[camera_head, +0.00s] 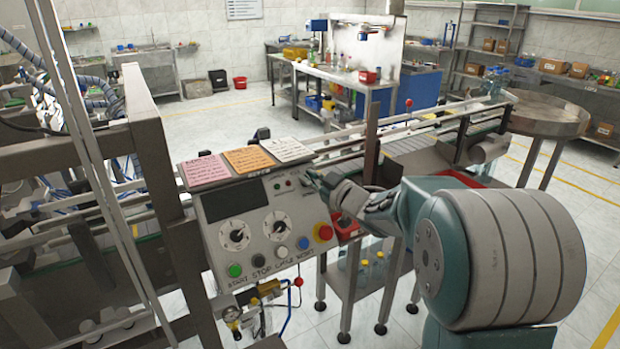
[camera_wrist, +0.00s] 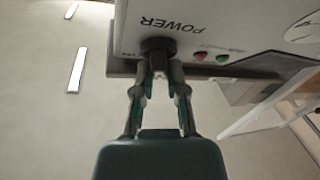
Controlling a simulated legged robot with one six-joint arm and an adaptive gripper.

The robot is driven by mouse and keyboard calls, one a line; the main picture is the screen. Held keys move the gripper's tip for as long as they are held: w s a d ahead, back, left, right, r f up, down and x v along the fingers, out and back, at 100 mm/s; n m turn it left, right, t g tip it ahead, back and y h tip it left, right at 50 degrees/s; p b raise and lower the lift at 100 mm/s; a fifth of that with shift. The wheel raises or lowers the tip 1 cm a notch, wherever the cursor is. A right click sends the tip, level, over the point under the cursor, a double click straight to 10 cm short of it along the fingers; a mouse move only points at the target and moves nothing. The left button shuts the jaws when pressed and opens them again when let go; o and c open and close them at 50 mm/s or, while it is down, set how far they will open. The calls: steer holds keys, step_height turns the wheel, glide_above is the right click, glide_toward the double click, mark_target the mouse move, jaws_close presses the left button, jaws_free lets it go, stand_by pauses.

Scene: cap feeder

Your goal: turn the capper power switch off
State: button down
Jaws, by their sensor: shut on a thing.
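The capper control panel (camera_head: 215,233) is a light grey box with dials, coloured buttons and a dark display. The power switch (camera_wrist: 158,44) is a black knob beside the "POWER" lettering in the wrist view. My gripper (camera_wrist: 159,67) is shut on this knob, with one finger on each side of it. In the head view my gripper (camera_head: 326,182) reaches the panel's upper right corner from the right. The knob is hard to make out there, and its on or off position cannot be told.
A red emergency button (camera_head: 324,232) sits on the panel just below my gripper. Red and green indicators (camera_wrist: 200,57) are close to the knob. Pink, orange and white cards lie along the panel's top. A round metal table (camera_head: 545,112) stands at the right.

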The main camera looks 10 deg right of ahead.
steer(key=shift+f+n+g+y, duration=0.4)
steer(key=shift+f+n+g, duration=0.15)
steer(key=shift+n, duration=0.45)
steer(key=shift+s+n, duration=0.1)
steer(key=shift+n, duration=0.2)
steer(key=c, duration=0.7)
jaws_free()
steer(key=shift+r, duration=0.2)
steer(key=shift+d, duration=0.1)
steer(key=shift+s+d+r, duration=0.1)
steer(key=shift+s+d, duration=0.05)
steer(key=shift+d, duration=0.05)
steer(key=v, duration=1.1)
steer(key=shift+s+d, duration=0.1)
